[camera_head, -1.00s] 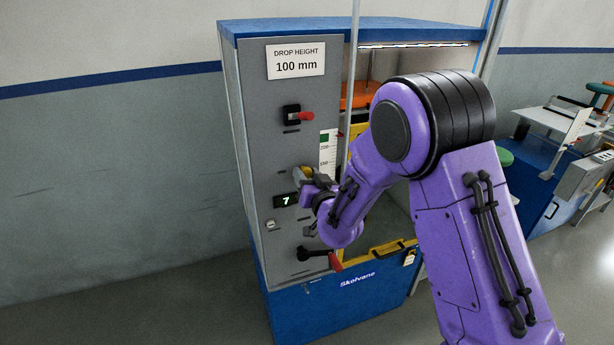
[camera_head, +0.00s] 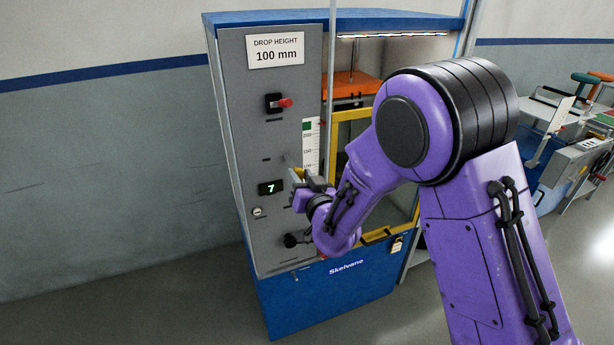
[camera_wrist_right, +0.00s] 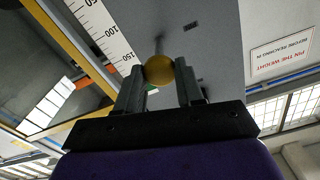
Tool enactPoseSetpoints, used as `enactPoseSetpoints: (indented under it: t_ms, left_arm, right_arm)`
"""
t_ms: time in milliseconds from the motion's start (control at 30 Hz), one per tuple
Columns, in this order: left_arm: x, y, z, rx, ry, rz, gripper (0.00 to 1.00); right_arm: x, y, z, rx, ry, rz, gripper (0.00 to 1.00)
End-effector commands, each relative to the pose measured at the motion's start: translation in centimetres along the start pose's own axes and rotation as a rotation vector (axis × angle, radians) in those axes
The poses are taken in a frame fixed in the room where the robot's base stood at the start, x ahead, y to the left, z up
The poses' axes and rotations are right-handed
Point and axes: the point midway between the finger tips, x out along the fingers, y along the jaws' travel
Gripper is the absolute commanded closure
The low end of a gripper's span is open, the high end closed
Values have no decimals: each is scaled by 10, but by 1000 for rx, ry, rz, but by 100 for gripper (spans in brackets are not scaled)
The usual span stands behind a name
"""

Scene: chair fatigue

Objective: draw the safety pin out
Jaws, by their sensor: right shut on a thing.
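The safety pin shows as a yellow ball knob (camera_wrist_right: 159,69) in the right wrist view, with a thin grey shaft running from it toward the grey panel. My right gripper (camera_wrist_right: 160,88) is shut on this knob, one dark finger on each side. In the head view the gripper (camera_head: 302,181) is at the panel, just right of the display reading 7, and a little yellow of the knob (camera_head: 296,174) shows beside it. The shaft's far end is blurred, so I cannot tell whether it sits in its hole. My left gripper is not in view.
The grey panel (camera_head: 262,130) carries a red-tipped switch (camera_head: 285,102), the display (camera_head: 271,187) and a black pivot (camera_head: 290,240). A height scale (camera_head: 310,145) and yellow-framed door (camera_head: 350,120) stand close right. Open floor lies left of the blue cabinet base (camera_head: 325,295).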

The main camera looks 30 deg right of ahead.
Motion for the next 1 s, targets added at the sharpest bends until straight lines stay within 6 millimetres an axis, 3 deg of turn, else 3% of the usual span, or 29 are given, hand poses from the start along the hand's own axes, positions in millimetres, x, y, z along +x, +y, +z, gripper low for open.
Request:
enactPoseSetpoints:
  t_ms: [67, 100, 167, 533, 867, 900, 1000]
  left_arm:
    - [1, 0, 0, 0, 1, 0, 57]
    - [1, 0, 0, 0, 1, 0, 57]
    - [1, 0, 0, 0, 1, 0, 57]
    - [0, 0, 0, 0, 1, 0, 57]
    - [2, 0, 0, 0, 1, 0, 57]
    - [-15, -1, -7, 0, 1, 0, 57]
    - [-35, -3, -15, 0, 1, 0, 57]
  right_arm:
    - [-2, 1, 4, 0, -9, 1, 100]
    - [-2, 1, 4, 0, -10, 2, 57]
    - [-2, 2, 3, 0, -9, 2, 37]
    - [-8, 2, 1, 0, -4, 2, 37]
    - [-83, 2, 2, -2, -6, 2, 37]
    - [-85, -1, -6, -4, -10, 4, 37]
    - [-92, -1, -7, -7, -11, 4, 37]
